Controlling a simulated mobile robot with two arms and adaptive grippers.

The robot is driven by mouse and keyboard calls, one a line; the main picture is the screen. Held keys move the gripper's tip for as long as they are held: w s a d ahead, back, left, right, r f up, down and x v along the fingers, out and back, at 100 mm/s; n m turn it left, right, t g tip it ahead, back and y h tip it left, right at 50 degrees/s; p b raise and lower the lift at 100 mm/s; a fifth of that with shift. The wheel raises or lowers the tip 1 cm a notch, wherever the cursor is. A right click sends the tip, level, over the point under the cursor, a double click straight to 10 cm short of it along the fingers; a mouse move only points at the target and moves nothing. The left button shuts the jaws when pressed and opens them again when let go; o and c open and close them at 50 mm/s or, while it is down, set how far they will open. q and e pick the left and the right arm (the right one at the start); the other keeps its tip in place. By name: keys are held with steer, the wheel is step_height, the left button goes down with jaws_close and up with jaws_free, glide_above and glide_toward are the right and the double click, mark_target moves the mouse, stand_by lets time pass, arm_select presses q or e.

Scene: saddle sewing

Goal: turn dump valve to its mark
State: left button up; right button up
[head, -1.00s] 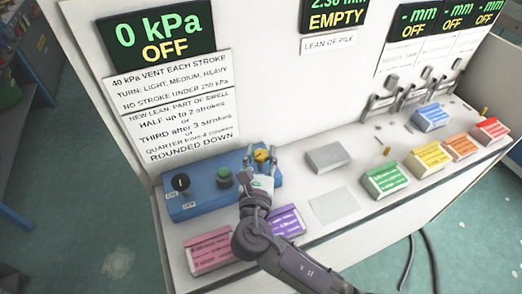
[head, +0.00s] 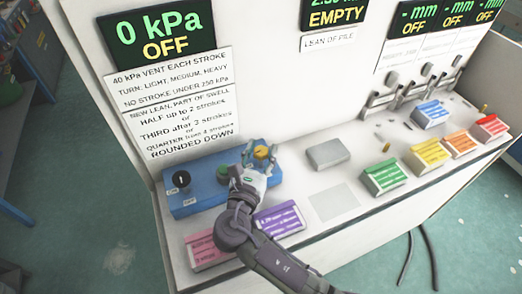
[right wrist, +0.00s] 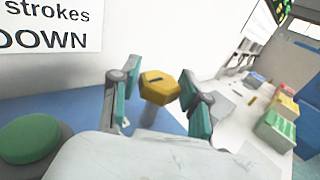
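The dump valve appears to be the yellow hexagonal knob (head: 263,153) at the right end of the blue control panel (head: 207,199). It has a dark mark line on top and shows close up in the right wrist view (right wrist: 159,87). My right gripper (head: 260,151) is over it, with its teal-padded fingers (right wrist: 158,100) spread on either side of the knob. A gap shows on the left side; contact on the right side cannot be told. The target mark is not visible. My left gripper is not in view.
A green button (head: 224,173) and a black rotary switch (head: 181,179) share the panel. Pink (head: 206,250) and purple (head: 279,220) blocks lie in front. A grey block (head: 328,154) is to the right. Displays read 0 kPa OFF (head: 163,37) and EMPTY.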

steer(key=shift+o, duration=1.4)
steer(key=v, duration=1.2)
